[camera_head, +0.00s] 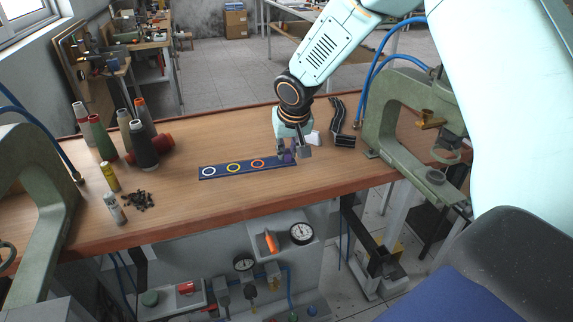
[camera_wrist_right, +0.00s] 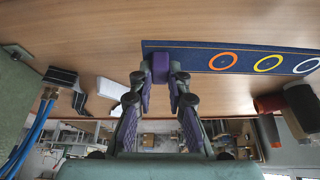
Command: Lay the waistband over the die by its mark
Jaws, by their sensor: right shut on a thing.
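The waistband (camera_head: 245,168) is a dark blue strip with a white, a yellow and an orange ring. It lies flat on the wooden table and also shows in the right wrist view (camera_wrist_right: 199,59). My right gripper (camera_head: 290,154) is low at its right end, by the orange ring. In the wrist view its fingertips (camera_wrist_right: 162,73) are shut on a small purple block (camera_wrist_right: 160,67) at that end of the strip. My left gripper is out of view.
A green press (camera_head: 388,113) stands at the right, another (camera_head: 35,178) at the left. Thread cones (camera_head: 143,147), a yellow bottle (camera_head: 110,178) and dark bits (camera_head: 139,200) are at the left. A white block (camera_head: 314,137) and black straps (camera_head: 339,121) lie behind my gripper. The front middle is clear.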

